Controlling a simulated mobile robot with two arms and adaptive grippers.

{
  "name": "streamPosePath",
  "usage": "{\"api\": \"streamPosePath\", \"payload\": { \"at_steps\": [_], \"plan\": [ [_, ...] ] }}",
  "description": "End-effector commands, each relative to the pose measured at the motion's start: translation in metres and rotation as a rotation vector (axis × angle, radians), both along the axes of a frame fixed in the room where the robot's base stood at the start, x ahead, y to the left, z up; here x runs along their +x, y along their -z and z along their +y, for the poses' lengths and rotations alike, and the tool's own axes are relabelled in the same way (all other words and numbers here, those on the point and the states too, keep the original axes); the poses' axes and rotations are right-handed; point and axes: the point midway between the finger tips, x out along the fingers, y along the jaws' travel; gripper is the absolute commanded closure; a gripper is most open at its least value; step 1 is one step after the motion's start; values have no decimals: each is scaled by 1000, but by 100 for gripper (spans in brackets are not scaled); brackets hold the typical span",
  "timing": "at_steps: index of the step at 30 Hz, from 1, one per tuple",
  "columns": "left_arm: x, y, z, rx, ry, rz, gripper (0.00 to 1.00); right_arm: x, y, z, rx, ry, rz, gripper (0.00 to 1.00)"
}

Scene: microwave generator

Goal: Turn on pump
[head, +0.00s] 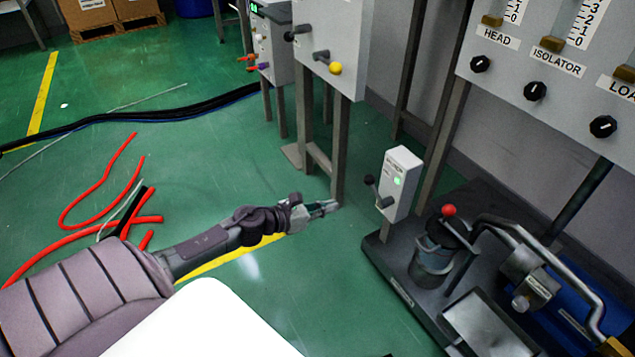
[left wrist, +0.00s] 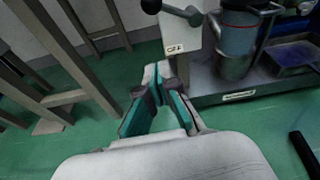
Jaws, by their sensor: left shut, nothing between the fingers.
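In the left wrist view the lever (left wrist: 180,11) shows at the top, above a label (left wrist: 175,49) that reads OFF. My left gripper (head: 328,207) is shut and empty, to the left of the lever and apart from it. Its fingertips (left wrist: 157,73) meet below the label in the left wrist view. My right gripper is not in view.
A dark bench (head: 385,250) carries a metal cylinder (head: 432,255), a red-knobbed lever (head: 449,210) and bent pipes (head: 520,235). A grey panel with knobs (head: 545,70) hangs above. A cabinet on legs (head: 340,45) stands behind my gripper. Red hoses (head: 95,190) lie on the green floor.

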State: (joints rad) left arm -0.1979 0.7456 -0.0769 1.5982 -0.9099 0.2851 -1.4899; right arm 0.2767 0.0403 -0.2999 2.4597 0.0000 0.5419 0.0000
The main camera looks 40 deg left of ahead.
Motion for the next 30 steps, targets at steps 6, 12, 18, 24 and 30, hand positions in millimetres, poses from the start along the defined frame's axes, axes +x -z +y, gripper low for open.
{"api": "streamPosePath", "payload": {
  "at_steps": [6, 12, 18, 24, 30],
  "plan": [
    [-23, -7, 7, -2, 0, 1, 100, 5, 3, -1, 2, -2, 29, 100],
    [-27, -7, 9, -1, 1, -1, 100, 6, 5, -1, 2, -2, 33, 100],
    [-27, -7, 9, -1, 1, -1, 100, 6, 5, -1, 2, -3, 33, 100],
    [-27, -7, 9, -1, 0, -1, 100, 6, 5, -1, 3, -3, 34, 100],
    [-29, -16, -11, -92, 17, 7, 100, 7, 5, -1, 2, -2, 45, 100]
  ]
}}
